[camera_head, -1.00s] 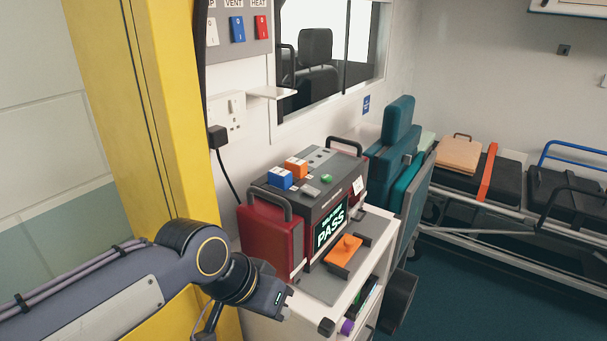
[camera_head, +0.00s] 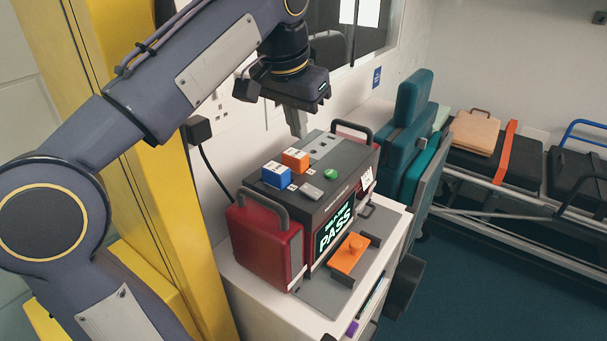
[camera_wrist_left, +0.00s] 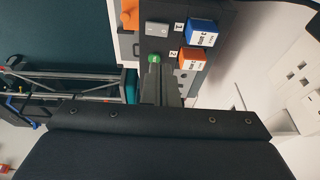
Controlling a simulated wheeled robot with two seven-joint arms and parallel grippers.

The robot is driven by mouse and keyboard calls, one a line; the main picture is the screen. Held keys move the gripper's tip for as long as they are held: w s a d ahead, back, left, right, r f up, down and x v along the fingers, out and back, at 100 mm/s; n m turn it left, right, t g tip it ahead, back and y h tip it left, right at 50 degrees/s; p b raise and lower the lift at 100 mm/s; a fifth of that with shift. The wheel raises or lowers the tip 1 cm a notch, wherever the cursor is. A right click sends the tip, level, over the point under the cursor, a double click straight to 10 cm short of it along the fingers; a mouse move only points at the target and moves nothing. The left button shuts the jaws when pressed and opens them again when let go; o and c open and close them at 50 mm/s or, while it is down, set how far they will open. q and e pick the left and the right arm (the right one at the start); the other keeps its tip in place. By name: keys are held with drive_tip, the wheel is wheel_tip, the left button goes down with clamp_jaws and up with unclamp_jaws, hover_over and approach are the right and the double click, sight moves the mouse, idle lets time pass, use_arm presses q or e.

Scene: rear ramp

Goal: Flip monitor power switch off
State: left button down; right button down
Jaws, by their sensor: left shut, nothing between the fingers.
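The monitor (camera_head: 321,203) is a dark box with red side bags, standing on a white cabinet; its lit screen (camera_head: 334,226) reads PASS. On its top is a small grey rocker switch (camera_head: 311,191), beside a green button (camera_head: 331,174). The wrist view shows the rocker (camera_wrist_left: 157,29) and the green button (camera_wrist_left: 154,59); which way the rocker is tipped I cannot tell. My left gripper (camera_head: 299,132) points down, shut and empty, above the rear of the monitor's top. In the wrist view its fingers (camera_wrist_left: 169,76) show just beside the green button. My right gripper is not in view.
A blue block (camera_head: 276,176) and an orange block (camera_head: 296,161) stand on the monitor near the rocker. Carry handles rise at both ends. An orange paddle (camera_head: 349,255) lies in front. A teal seat (camera_head: 411,130) stands to the right. The yellow column is at left.

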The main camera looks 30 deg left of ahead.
use_arm(q)
drive_tip(key=b, duration=0.2)
approach(307, 188)
drive_tip(key=x, duration=0.5)
drive_tip(key=shift+w+d+f, duration=0.1)
drive_tip(key=shift+w+f, duration=0.15)
drive_tip(key=shift+f, duration=0.5)
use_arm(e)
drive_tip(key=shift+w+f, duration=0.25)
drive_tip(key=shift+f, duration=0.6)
